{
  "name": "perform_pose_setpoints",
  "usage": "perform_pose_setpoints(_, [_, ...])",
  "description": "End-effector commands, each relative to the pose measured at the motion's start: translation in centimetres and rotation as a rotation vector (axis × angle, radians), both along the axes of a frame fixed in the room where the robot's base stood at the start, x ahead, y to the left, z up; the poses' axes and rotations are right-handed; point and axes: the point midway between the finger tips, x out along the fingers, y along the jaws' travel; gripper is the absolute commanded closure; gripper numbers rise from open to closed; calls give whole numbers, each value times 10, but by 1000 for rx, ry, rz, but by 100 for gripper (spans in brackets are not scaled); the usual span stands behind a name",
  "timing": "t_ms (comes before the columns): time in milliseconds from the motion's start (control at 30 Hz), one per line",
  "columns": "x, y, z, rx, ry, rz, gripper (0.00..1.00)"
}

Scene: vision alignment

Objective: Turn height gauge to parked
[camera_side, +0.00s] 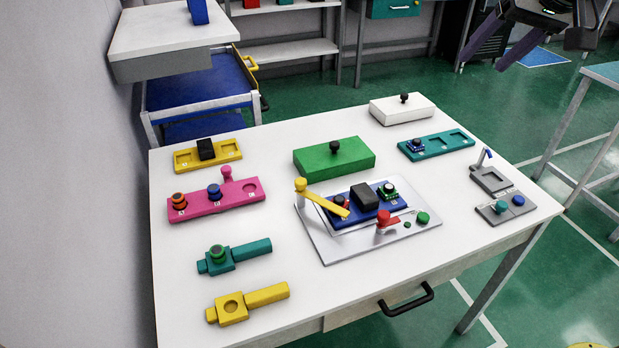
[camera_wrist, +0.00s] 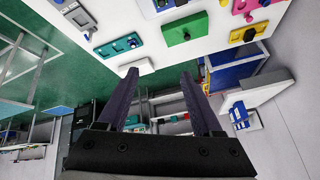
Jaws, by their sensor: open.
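No readable label marks the height gauge; the yellow swing arm (camera_side: 328,205) on a post at the left of the grey base plate (camera_side: 330,245) looks like it. Its bar points right and toward the front, its end over the left part of a blue tray (camera_side: 345,220). A red-knobbed lever (camera_side: 384,219) stands at the plate's front. The tray holds a dark block (camera_side: 364,197) and small round parts. My gripper (camera_side: 486,61) is open and empty, high beyond the table's far right corner, well apart from the yellow arm. Its two fingers (camera_wrist: 159,74) also show spread in the wrist view.
A green box (camera_side: 320,158) and a white box (camera_side: 390,112), both knobbed, stand behind the plate. Yellow, pink and teal trays and fixtures line the left; a teal tray (camera_side: 455,143) and grey stations (camera_side: 491,180) lie right. The space above the table is clear.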

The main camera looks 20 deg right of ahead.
Motion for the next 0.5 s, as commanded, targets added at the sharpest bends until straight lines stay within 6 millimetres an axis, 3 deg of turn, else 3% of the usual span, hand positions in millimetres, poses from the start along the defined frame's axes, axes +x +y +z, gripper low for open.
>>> perform_pose_setpoints(33, [24,15,-5,0,10,3,33])
perform_pose_setpoints(100, [51,34,-11,2,17,1,33])
perform_pose_setpoints(267, [106,84,-41,-7,42,13,33])
perform_pose_setpoints(400, [144,135,-83,-29,74,45,33])
perform_pose_setpoints(500, [160,171,-120,-53,105,85,33])
